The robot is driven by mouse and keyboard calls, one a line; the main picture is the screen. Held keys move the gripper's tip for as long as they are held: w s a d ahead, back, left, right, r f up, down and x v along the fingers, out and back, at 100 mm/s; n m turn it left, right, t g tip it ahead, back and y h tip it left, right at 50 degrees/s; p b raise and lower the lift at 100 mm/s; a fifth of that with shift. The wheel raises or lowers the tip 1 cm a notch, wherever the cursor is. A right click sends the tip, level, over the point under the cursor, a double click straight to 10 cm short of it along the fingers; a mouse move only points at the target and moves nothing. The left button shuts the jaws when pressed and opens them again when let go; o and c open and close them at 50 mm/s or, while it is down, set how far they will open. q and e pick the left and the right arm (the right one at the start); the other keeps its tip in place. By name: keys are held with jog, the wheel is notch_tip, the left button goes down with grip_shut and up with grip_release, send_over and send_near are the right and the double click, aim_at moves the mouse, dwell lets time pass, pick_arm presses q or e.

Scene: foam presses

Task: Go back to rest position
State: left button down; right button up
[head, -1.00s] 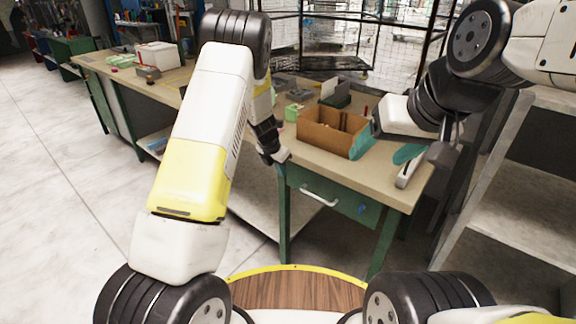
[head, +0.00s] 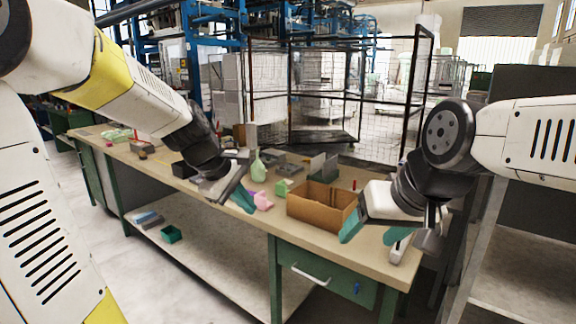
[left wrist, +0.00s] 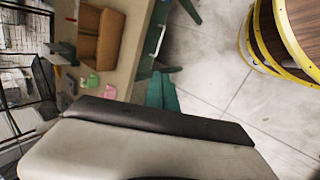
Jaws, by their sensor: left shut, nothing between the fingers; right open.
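My left gripper (head: 243,201) is raised in front of the long workbench (head: 240,228), at the middle left of the head view. Its teal fingers are closed together with nothing between them. They also show in the left wrist view (left wrist: 161,93), pointing away from the camera over the floor beside the bench. My right gripper (head: 373,234) is at the right end of the bench, beside the cardboard box (head: 313,211). Its teal fingers are spread apart, one near the box's right side, with nothing seen between them.
A pink item (head: 263,200), a green spray bottle (head: 258,168) and a green block (head: 283,187) are on the bench left of the box. A drawer (head: 325,275) is under the bench's right end. A grey rack (head: 482,262) stands at the right. A wire cage is behind.

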pick_arm(q)
jog(key=s+a+r+m+y, duration=0.1)
jog(key=s+a+r+m, duration=0.1)
jog(key=s+m, duration=0.4)
jog(key=s+a+r+m+t+y, duration=0.1)
jog(key=s+a+m, duration=0.1)
jog(key=s+m, duration=0.4)
jog(key=s, duration=0.5)
jog(key=shift+a+r+t, duration=0.3)
jog(key=shift+r, duration=0.05)
dwell(0.5)
